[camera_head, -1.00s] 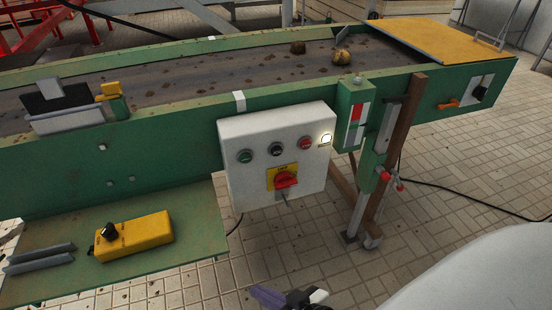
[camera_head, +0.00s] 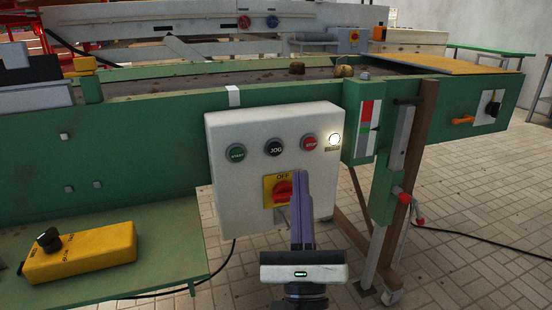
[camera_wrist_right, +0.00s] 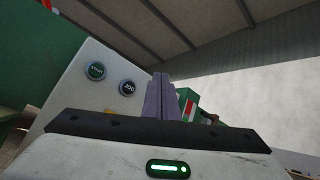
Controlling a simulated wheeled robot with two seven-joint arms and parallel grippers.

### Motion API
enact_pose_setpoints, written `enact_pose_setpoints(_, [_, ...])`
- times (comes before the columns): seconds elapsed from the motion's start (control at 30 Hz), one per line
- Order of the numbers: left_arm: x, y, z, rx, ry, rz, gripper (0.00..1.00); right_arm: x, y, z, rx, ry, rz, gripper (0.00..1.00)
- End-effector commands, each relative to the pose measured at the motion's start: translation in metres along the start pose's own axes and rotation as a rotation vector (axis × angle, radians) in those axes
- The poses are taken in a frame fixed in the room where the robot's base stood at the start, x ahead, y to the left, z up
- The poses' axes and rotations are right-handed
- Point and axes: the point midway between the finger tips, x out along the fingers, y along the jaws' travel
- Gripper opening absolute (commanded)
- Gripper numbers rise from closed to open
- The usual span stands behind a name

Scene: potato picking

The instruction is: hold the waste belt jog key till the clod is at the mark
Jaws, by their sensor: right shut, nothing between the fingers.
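The white control box (camera_head: 225,195) on the green conveyor's side carries the green START key (camera_head: 236,153), the black JOG key (camera_head: 275,147) and the red STOP key (camera_head: 310,143). START and JOG (camera_wrist_right: 128,88) also show in the right wrist view. My right gripper (camera_head: 300,174) is shut and empty, its purple fingers in front of the box, below and right of JOG; contact cannot be told. A brown clod (camera_head: 297,68) sits on the belt (camera_head: 215,85), left of a yellowish lump (camera_head: 343,71). A white mark (camera_head: 234,96) is on the near rail. My left gripper is out of view.
A red rotary switch (camera_head: 282,191) on a yellow plate is partly behind my right fingers. A lit lamp (camera_head: 334,140) is at the box's right edge. A yellow pendant box (camera_head: 80,252) lies on the green shelf (camera_head: 165,270). A brown post (camera_head: 418,150) stands to the right.

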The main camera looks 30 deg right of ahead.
Motion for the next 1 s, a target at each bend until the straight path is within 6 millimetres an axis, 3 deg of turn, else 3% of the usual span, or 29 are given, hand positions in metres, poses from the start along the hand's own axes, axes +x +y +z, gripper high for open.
enact_pose_setpoints(0.33, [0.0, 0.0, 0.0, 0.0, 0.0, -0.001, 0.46, 0.007, 0.006, -0.005, -0.005, -0.002, 0.003, 0.0])
enact_pose_setpoints(0.77, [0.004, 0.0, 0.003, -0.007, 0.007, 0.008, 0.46, 0.046, 0.035, -0.035, -0.006, -0.002, 0.001, 0.0])
enact_pose_setpoints(1.0, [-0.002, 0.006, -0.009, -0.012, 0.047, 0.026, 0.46, 0.059, 0.044, -0.044, -0.005, -0.001, 0.003, 0.0])
